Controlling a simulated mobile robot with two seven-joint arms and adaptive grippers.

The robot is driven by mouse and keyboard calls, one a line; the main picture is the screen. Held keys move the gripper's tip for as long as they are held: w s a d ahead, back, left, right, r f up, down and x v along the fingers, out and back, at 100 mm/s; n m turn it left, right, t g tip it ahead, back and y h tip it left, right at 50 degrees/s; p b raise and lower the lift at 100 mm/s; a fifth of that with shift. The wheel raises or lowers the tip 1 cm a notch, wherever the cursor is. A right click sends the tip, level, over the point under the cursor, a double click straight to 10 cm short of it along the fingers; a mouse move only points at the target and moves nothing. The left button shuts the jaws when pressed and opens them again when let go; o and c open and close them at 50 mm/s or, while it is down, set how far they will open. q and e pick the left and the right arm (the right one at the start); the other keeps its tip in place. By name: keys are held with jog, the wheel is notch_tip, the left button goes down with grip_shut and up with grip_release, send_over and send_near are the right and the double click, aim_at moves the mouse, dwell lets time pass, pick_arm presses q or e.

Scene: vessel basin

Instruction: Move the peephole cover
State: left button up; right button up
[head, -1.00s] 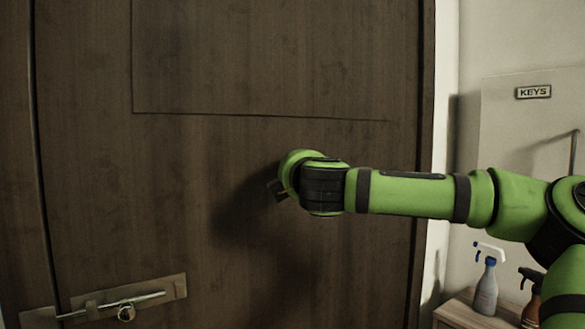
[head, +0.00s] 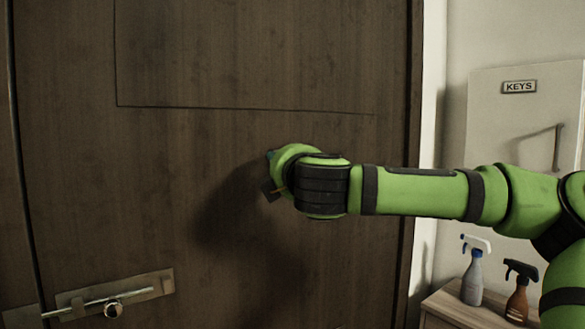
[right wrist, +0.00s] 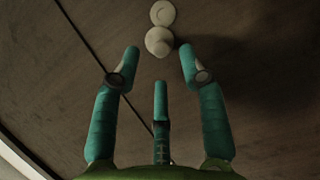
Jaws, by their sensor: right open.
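The peephole piece shows in the right wrist view as two pale round parts that touch or overlap, a rounder knob (right wrist: 159,42) and a flatter disc (right wrist: 162,13) beyond it, on the dark wooden door (head: 75,190). I cannot tell which is the cover. My right gripper (right wrist: 160,62) has three teal fingers spread open and empty. The knob lies just past the fingertips, about midway between the two outer ones. In the head view the green right wrist hides the peephole and most of the fingers. My left gripper is not in view.
A metal slide bolt (head: 112,297) is at the door's lower left. On the right are a panel marked KEYS (head: 519,87) and a small cabinet (head: 437,301) with a blue-topped spray bottle (head: 473,278) and a brown one (head: 518,295).

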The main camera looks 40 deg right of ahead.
jog(key=v, duration=0.8)
jog(key=shift+d, duration=0.1)
